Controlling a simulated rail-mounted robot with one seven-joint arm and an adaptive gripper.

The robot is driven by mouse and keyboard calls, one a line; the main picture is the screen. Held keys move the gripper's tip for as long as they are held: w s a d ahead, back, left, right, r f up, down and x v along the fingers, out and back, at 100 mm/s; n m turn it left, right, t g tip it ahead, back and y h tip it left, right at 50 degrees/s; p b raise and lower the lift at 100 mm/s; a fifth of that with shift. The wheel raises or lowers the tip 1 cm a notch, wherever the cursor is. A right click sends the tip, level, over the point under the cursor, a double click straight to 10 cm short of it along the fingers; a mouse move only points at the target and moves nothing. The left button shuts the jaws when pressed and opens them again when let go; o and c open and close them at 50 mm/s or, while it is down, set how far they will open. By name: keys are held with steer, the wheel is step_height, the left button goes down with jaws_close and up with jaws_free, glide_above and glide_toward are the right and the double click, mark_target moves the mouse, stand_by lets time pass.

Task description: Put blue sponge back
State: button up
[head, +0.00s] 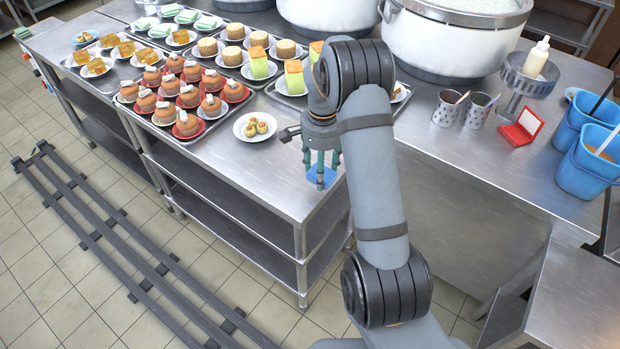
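The blue sponge (328,181) shows at the tips of my gripper, near the front right corner of the steel table. My gripper (320,172) points straight down, and its teal fingers stand around or just over the sponge. One finger covers part of the sponge in this view. I cannot tell whether the fingers touch it, or whether it rests on the tabletop or is held just above it.
A white plate of small buns (255,126) is left of my gripper. Dessert trays (215,117) fill the table behind. At right are metal cups (447,109), a red open box (521,127), a bottle stand (527,82) and blue buckets (583,172). Large pots (440,45) stand behind.

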mark_target(310, 169)
steer(key=a+f, duration=0.1)
steer(key=w+a, duration=0.1)
steer(key=shift+a+f+p, duration=0.3)
steer(key=shift+a+f, duration=0.1)
step_height(310, 169, down, 3)
steer(key=shift+s+p, duration=0.1)
steer(key=shift+p, duration=0.4)
steer(key=shift+f, duration=0.5)
steer(key=shift+f, duration=0.1)
steer(key=shift+f, duration=0.15)
steer(key=o, duration=1.2)
step_height(310, 169, up, 12)
steer(key=shift+r+b, duration=0.25)
steer(key=shift+b, duration=0.3)
